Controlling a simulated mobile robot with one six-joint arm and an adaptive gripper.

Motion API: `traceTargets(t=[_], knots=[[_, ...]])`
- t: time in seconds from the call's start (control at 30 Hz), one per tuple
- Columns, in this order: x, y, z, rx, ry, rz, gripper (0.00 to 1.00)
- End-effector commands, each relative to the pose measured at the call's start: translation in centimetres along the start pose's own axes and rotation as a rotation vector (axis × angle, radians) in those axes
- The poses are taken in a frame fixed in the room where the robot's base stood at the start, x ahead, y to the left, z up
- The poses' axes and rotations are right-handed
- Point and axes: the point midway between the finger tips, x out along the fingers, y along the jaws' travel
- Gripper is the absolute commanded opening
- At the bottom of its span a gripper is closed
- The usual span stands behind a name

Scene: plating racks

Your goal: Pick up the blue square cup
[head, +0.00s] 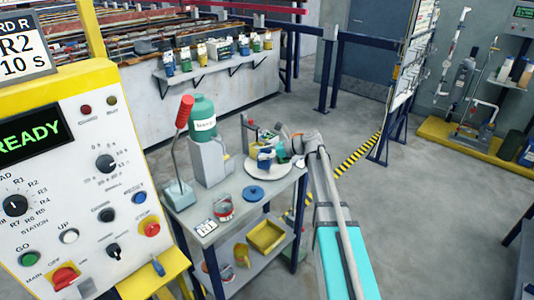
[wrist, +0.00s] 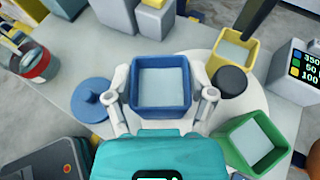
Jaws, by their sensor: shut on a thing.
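The blue square cup (wrist: 161,104) sits between the fingers of my gripper (wrist: 162,108) in the wrist view, with a pale grey inside. My gripper is shut on it, one white finger on each side. Under it is a round white plate (wrist: 201,55); I cannot tell whether the cup touches it. In the head view my gripper (head: 268,155) reaches over the cart top, and the blue cup (head: 264,160) shows small and partly hidden at its tip.
A yellow square cup (wrist: 234,52) and a green square cup (wrist: 250,143) stand close to the right. A round blue lid (wrist: 91,99) lies at left. A dark round object (wrist: 231,82) is near the yellow cup. A grey display box (wrist: 297,72) stands at far right.

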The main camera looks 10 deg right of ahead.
Motion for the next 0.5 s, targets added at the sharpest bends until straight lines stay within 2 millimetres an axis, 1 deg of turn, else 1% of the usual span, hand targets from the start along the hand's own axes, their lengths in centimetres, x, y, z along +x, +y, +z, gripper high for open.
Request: traceTargets(t=[0.03, 0.47, 0.5], knots=[[-0.9, 0.6, 0.9, 0.0, 0.0, -0.001, 0.2], [-5.6, 3.5, 4.4, 0.001, -0.001, -0.001, 0.2], [-6.2, 4.1, 4.5, 0.001, -0.001, -0.001, 0.2]])
